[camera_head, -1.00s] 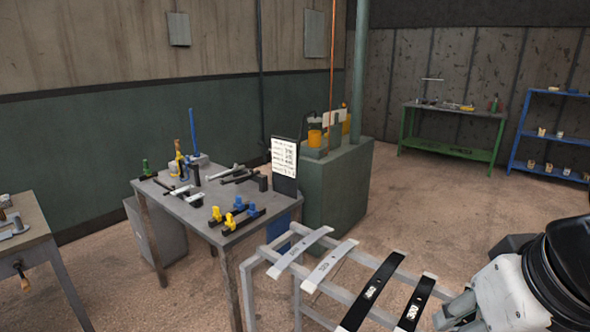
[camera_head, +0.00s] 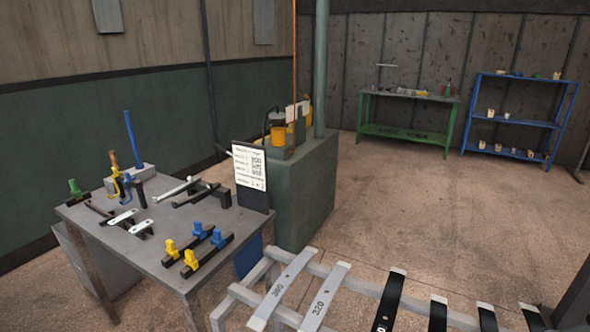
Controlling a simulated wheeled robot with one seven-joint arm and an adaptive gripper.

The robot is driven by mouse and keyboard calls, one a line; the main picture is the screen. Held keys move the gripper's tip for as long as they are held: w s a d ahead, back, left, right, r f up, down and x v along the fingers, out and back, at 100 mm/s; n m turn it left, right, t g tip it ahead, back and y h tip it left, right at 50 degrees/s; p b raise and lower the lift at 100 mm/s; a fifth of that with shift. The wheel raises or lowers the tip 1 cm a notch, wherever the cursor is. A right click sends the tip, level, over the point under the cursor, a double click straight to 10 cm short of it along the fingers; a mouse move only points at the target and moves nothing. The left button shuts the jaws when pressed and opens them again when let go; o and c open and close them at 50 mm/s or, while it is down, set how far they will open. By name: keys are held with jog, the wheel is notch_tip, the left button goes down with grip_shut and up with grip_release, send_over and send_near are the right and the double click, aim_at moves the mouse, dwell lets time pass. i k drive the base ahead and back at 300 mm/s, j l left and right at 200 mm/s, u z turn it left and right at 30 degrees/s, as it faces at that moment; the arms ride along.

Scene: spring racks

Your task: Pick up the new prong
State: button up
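I cannot tell for sure which piece is the new prong. On the grey metal table (camera_head: 150,250) at the left lie two dark bars, one with yellow and blue clips (camera_head: 191,257) near the front edge and one with similar clips (camera_head: 172,247) just behind it. Further back on the table are a silver-ended tool (camera_head: 176,190) and dark bars (camera_head: 196,197). Two short light plates (camera_head: 123,217) lie near the table's left middle. My gripper is not in view.
A pale rack (camera_head: 262,290) at the lower middle bears grey strips marked 360 (camera_head: 282,285) and 320 (camera_head: 325,295), and several black strips (camera_head: 391,295). A green-grey cabinet (camera_head: 305,195) stands behind the table. The floor at the right is clear up to the green bench (camera_head: 405,133) and blue shelf (camera_head: 517,122).

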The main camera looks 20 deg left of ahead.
aim_at(191, 182)
jog(key=i+j, duration=0.1)
jog(key=j, duration=0.5)
jog(key=i+j, duration=0.15)
jog(key=j, duration=0.45)
jog(key=i+j, duration=0.1)
jog(key=j, duration=0.55)
jog(key=i+j, duration=0.1)
jog(key=j, duration=0.5)
jog(key=i+j, duration=0.1)
jog(key=j, duration=0.5)
jog(key=i+j, duration=0.15)
jog(key=j, duration=0.45)
jog(key=i+j, duration=0.1)
jog(key=j, duration=0.5)
jog(key=i+j, duration=0.1)
jog(key=j, duration=0.55)
